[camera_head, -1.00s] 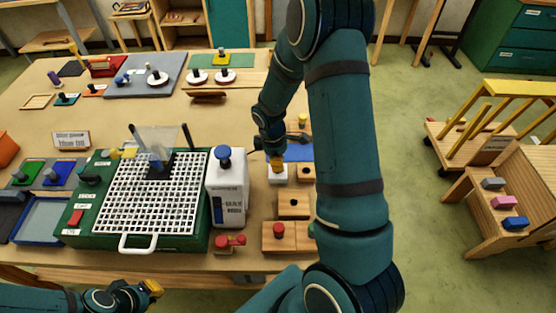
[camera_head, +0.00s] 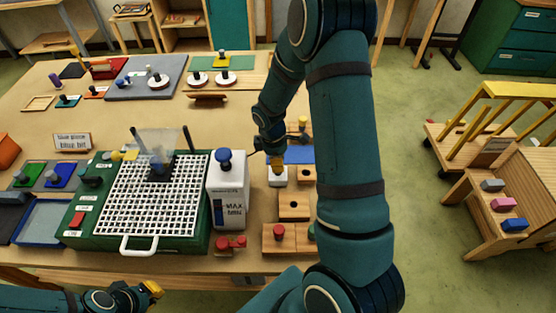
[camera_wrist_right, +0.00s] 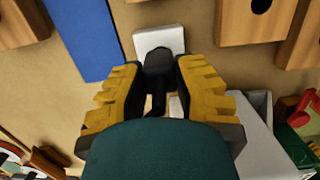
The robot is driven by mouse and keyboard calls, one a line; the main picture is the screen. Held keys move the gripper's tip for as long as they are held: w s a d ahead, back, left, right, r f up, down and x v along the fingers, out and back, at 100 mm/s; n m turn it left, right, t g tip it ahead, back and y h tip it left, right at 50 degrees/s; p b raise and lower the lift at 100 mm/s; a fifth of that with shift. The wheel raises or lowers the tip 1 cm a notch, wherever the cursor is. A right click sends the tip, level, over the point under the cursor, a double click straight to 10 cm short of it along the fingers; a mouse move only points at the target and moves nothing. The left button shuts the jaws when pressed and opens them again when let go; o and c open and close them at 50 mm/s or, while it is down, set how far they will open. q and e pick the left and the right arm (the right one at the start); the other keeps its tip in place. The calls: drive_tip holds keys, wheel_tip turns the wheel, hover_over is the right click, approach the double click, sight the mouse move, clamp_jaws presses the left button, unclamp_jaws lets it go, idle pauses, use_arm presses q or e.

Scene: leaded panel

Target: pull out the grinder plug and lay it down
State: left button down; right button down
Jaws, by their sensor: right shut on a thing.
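The grinder (camera_head: 75,225) is a green box with a white grid top and a white front handle, left of centre in the head view. A small white socket block (camera_head: 278,181) stands on the table right of it and also shows in the wrist view (camera_wrist_right: 165,36). My right gripper (camera_head: 277,161) is over the block. In the wrist view its yellow-padded fingers (camera_wrist_right: 158,88) are shut on the black plug (camera_wrist_right: 158,62). The plug overlaps the block; I cannot tell whether its pins are still inside. My left gripper (camera_head: 152,289) is at the lower left, its jaw opening unclear.
A white container with a blue knob (camera_head: 228,190) stands between grinder and socket block. Wooden blocks (camera_head: 294,206) lie in front of the socket block, a blue strip (camera_head: 298,155) behind it. Bare tabletop (camera_head: 225,125) lies behind the container.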

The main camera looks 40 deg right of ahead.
drive_tip(key=shift+r, duration=0.1)
drive_tip(key=shift+r+p, duration=0.5)
drive_tip(key=shift+r, duration=0.2)
drive_tip(key=shift+s+f, duration=0.1)
